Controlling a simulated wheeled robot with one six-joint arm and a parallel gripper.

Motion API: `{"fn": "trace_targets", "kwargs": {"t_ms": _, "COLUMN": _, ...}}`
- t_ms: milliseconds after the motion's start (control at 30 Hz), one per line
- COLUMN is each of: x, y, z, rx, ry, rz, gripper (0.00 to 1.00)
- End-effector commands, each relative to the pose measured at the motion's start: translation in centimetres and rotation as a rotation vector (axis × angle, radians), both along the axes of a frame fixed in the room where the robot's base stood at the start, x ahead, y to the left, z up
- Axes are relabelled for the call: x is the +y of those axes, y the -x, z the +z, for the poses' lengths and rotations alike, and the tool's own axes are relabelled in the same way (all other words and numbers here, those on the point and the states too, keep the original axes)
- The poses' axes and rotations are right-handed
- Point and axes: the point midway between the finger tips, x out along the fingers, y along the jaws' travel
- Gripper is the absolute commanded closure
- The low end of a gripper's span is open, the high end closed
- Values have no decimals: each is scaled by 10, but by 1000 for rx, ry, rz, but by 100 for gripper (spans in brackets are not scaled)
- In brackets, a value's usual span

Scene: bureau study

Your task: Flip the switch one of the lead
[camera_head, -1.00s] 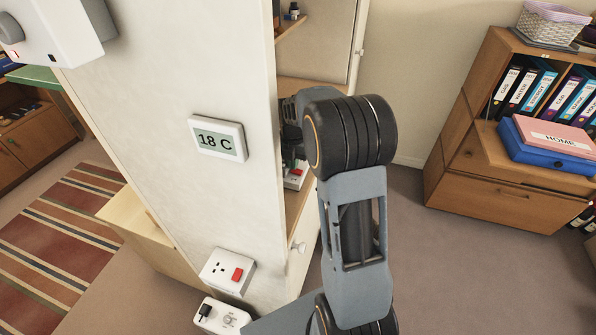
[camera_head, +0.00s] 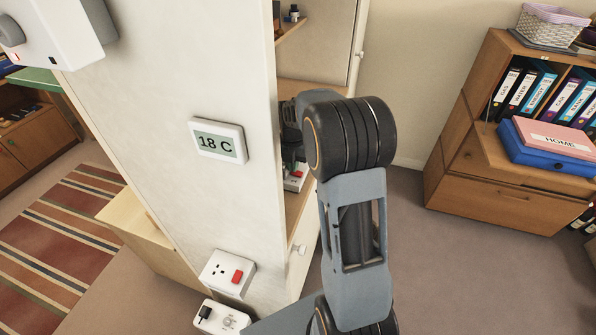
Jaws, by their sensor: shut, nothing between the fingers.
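The lead (camera_head: 296,179) is a white strip with red parts on a shelf inside the open cupboard. Only a small piece of it shows between the white wall's edge and my arm. My gripper (camera_head: 290,166) points down just over that piece and is shut with nothing held. It is mostly hidden by the wall edge and my own wrist, so I cannot tell whether its tips touch a switch. Which switch lies under it, and the switch positions, are hidden.
A white wall panel with a thermostat (camera_head: 218,141) reading 18 C stands close left of my arm. A wall socket (camera_head: 227,273) with a red switch and a white plug-in timer (camera_head: 221,319) are below. A wooden cabinet (camera_head: 505,190) stands right, with clear floor between.

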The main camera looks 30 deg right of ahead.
Motion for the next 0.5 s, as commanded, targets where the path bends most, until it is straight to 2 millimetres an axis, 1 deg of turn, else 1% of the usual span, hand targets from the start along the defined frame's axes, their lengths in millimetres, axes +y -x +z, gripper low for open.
{"fn": "trace_targets", "kwargs": {"t_ms": 33, "x": 0, "y": 0, "z": 8, "rx": -1, "ry": 0, "rz": 0, "gripper": 100}}
{"fn": "trace_targets", "kwargs": {"t_ms": 500, "x": 0, "y": -1, "z": 48, "rx": -4, "ry": 1, "rz": 0, "gripper": 100}}
